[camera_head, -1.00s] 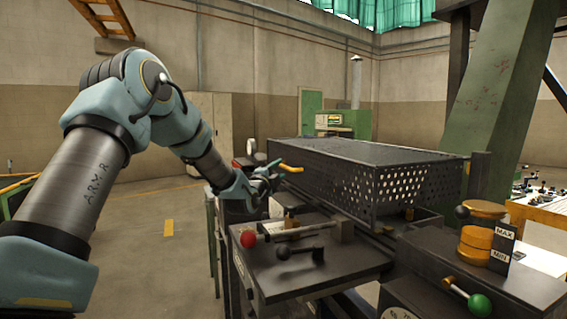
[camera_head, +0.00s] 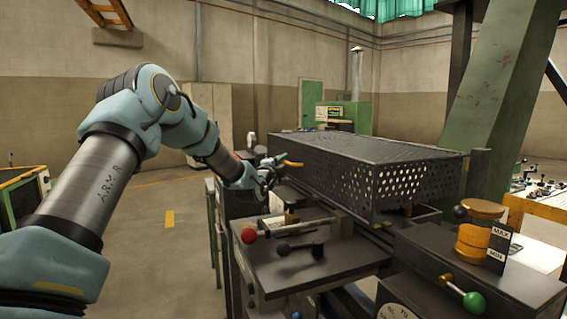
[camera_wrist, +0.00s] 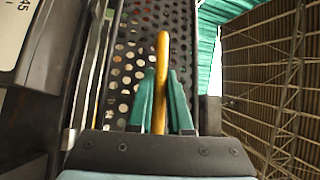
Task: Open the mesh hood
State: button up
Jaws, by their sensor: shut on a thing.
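The mesh hood (camera_head: 400,184) is a long black perforated box lying over the machine bed in the head view. My gripper (camera_head: 272,168) is at this handle. In the wrist view the yellow handle (camera_wrist: 162,75) stands between the two teal fingers of my gripper (camera_wrist: 162,105), which are shut on it. The hood's perforated wall (camera_wrist: 134,60) is behind the fingers. The exact contact of the fingertips is too small to tell in the head view.
A red-knobbed lever (camera_head: 249,235) and a black-knobbed lever (camera_head: 284,249) stand on the dark plate in front of the hood. A green-knobbed lever (camera_head: 474,302) and a yellow cylinder (camera_head: 473,240) are at right. Open floor (camera_head: 165,260) lies left of the machine.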

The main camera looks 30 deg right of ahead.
grip_shut()
dwell(0.8)
